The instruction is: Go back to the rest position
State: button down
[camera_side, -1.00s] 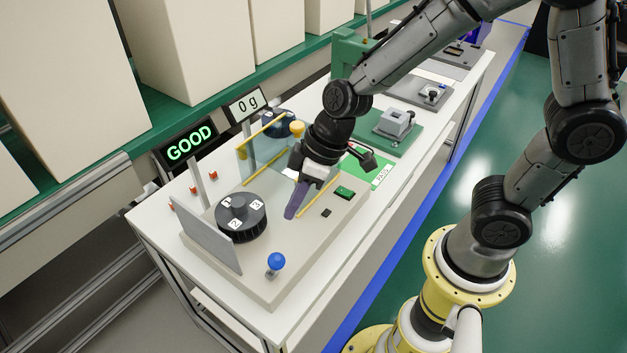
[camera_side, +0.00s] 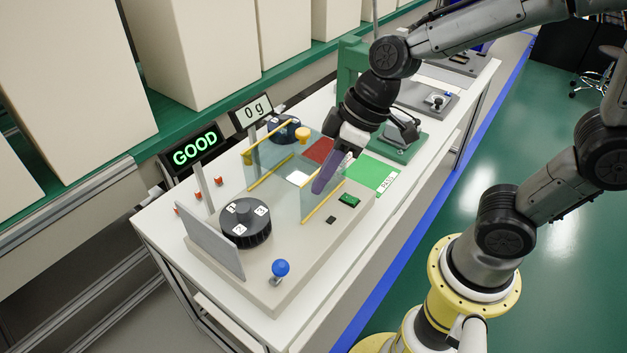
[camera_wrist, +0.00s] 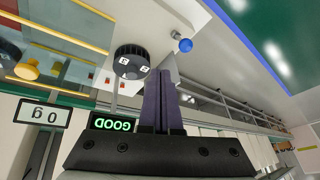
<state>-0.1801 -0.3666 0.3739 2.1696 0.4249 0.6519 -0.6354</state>
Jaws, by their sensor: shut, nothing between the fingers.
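My gripper (camera_side: 322,183) is shut and empty, its purple fingers pressed together. In the side view it hangs tilted over the far right part of the beige base plate (camera_side: 285,278), by the clear panels with yellow edges. In the wrist view the closed fingers of my gripper (camera_wrist: 159,85) point up the picture, with the black numbered dial (camera_wrist: 131,62) just left of their tips. I cannot tell from the side view whether the fingers are clear of the nearest panel.
The clear panels (camera_side: 265,165) stand beside my gripper. The dial (camera_side: 245,222), a blue knob (camera_side: 280,268) and a grey upright plate (camera_side: 215,243) are at the near end. Displays read GOOD (camera_side: 195,150) and 0 g (camera_side: 251,111). A green PASS mat (camera_side: 372,173) lies to the right.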

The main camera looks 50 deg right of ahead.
jog(key=s+d+r+m+t+h, duration=0.2)
jog(key=s+d+r+m+h, duration=0.3)
jog(key=s+d, duration=0.65)
jog(key=w+a+f+m+g+y, duration=0.1)
jog(key=w+a+g+y, duration=0.1)
jog(key=w+a, duration=0.4)
jog(key=w+a+g+y, duration=0.2)
jog(key=w+a+y, duration=0.15)
jog(key=w, duration=0.55)
jog(key=a+f, duration=0.4)
jog(key=f, duration=0.4)
jog(key=a+f+g, duration=0.1)
jog(key=a+f, duration=0.4)
jog(key=f, duration=0.3)
jog(key=shift+s+h, duration=0.3)
jog(key=shift+h, duration=0.05)
